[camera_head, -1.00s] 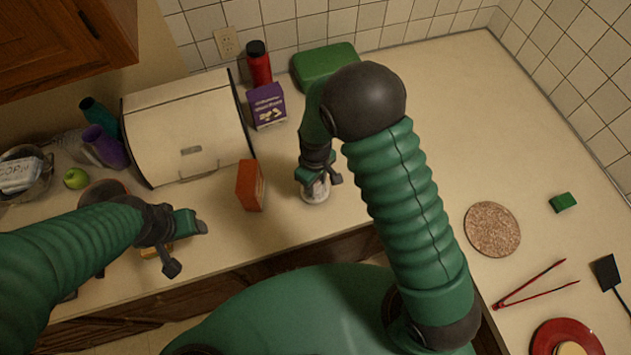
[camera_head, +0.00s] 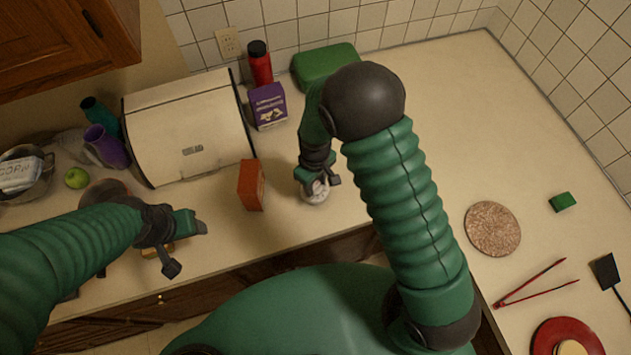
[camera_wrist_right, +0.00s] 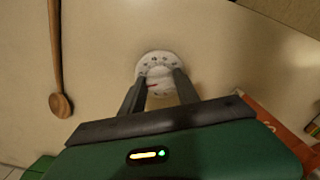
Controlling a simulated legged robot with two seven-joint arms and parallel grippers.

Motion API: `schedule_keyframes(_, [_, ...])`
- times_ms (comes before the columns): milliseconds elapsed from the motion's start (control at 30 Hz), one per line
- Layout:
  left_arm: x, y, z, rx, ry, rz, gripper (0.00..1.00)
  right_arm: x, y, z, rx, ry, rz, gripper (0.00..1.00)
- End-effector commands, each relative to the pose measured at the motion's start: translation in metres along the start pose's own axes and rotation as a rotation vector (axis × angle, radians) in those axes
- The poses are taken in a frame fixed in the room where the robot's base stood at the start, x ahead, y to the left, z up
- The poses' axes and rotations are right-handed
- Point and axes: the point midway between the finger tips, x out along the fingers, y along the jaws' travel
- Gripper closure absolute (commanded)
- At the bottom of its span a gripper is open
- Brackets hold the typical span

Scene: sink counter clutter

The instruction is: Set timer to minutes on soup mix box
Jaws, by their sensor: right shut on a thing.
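A white round timer (camera_head: 316,190) stands on the counter near its front edge. In the right wrist view the dial face of the timer (camera_wrist_right: 158,74) shows dark marks around its rim and a small red mark. My right gripper (camera_head: 318,184) is above it, pointing down, and the fingers (camera_wrist_right: 155,88) are shut on the timer's dial. An orange-red box (camera_head: 251,185) stands to its left, and a purple box (camera_head: 267,105) with print stands farther back; I cannot read which is soup mix. My left gripper (camera_head: 188,246) is at the left over the counter's front edge, fingers apart and empty.
A cream bread box (camera_head: 190,120), red bottle (camera_head: 260,65) and green container (camera_head: 325,65) line the back. In the right wrist view a wooden spoon (camera_wrist_right: 58,80) lies on the counter. A round cork-like mat (camera_head: 492,229) and red tongs (camera_head: 535,282) lie at the right.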

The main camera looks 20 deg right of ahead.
Motion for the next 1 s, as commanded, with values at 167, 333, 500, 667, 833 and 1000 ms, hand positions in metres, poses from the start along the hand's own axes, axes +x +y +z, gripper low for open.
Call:
schedule_keyframes(167, [0.0, -0.0001, 0.0, 0.0, 0.0, 0.0, 0.4, -0.0002, 0.0001, -0.0002, 0.0, 0.0, 0.0, 1.0])
schedule_keyframes(333, [0.0, -0.0001, 0.0, 0.0, 0.0, 0.0, 0.4, -0.0001, 0.0001, -0.0002, 0.0, 0.0, 0.0, 1.0])
schedule_keyframes(500, [-0.0001, 0.0, 0.0, 0.0, 0.0, 0.0, 0.4, -0.0001, 0.0002, -0.0001, 0.0, 0.0, 0.0, 1.0])
schedule_keyframes(667, [-0.0001, 0.0, 0.0, 0.0, 0.0, 0.0, 0.4, -0.0001, 0.0001, -0.0001, 0.0, 0.0, 0.0, 0.53])
schedule_keyframes(833, [0.0, 0.0, 0.0, 0.0, 0.0, 0.0, 0.4, -0.0001, 0.0001, -0.0001, 0.0, 0.0, 0.0, 0.4])
schedule_keyframes(1000, [0.0, -0.0001, 0.0, 0.0, 0.0, 0.0, 0.4, 0.0, 0.0001, -0.0001, 0.0, 0.0, 0.0, 0.4])
